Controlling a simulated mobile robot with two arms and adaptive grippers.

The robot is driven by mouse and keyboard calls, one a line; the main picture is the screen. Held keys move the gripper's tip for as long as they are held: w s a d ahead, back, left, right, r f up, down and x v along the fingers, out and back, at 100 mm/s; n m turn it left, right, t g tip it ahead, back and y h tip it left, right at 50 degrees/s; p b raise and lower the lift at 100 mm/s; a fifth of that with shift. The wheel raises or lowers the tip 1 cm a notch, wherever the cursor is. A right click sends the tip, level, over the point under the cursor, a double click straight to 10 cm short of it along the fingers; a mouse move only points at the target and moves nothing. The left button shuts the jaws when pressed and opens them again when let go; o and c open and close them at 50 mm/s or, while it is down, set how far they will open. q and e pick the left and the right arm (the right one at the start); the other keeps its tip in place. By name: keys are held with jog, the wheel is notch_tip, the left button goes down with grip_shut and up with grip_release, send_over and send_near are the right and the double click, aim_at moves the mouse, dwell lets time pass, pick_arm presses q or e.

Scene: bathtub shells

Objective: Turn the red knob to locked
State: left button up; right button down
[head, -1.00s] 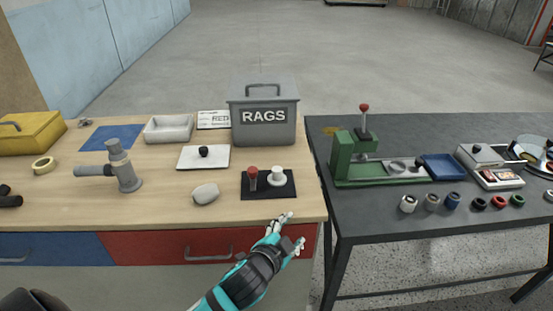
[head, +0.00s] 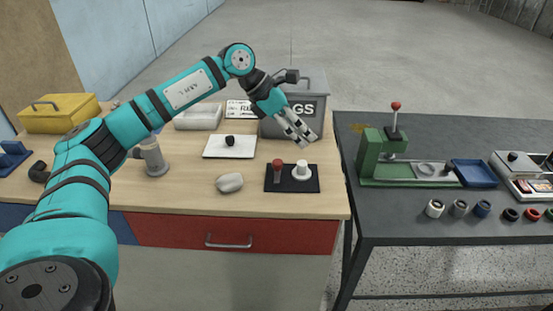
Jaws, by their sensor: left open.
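The red knob (head: 278,164) stands upright on a black plate (head: 290,186) on the wooden bench, with a grey stem below its red top. A white knob (head: 302,169) on a round white base stands beside it on the same plate. My left gripper (head: 307,140) is open and empty, above and behind the plate, with its fingers pointing down and in front of the grey RAGS bin. It is apart from both knobs. Any lock marking on the plate is too small to read. My right gripper is not in view.
The grey RAGS bin (head: 312,115) is partly hidden behind my left gripper. A white board with a black knob (head: 230,142), a grey stone-like lump (head: 230,183) and a grey tap-like fixture (head: 154,157) stand left of the plate. A green press (head: 372,160) stands on the dark table.

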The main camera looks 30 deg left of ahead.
pick_arm(q)
jog(key=s+a+r+y, duration=0.1)
jog(key=s+a+y, duration=0.1)
jog(key=a, duration=0.4)
jog(key=s+a+r+y, duration=0.2)
jog(key=a, duration=0.4)
jog(key=g+p, duration=0.1)
jog(key=p, duration=0.2)
send_near(277, 161)
jog(key=shift+n, duration=0.4)
jog(key=x, duration=0.8)
jog(key=shift+d+f, duration=0.1)
jog(key=shift+f, duration=0.1)
jog(key=shift+d+f, duration=0.1)
jog(key=shift+f, duration=0.2)
jog(key=shift+c, duration=0.3)
grip_shut()
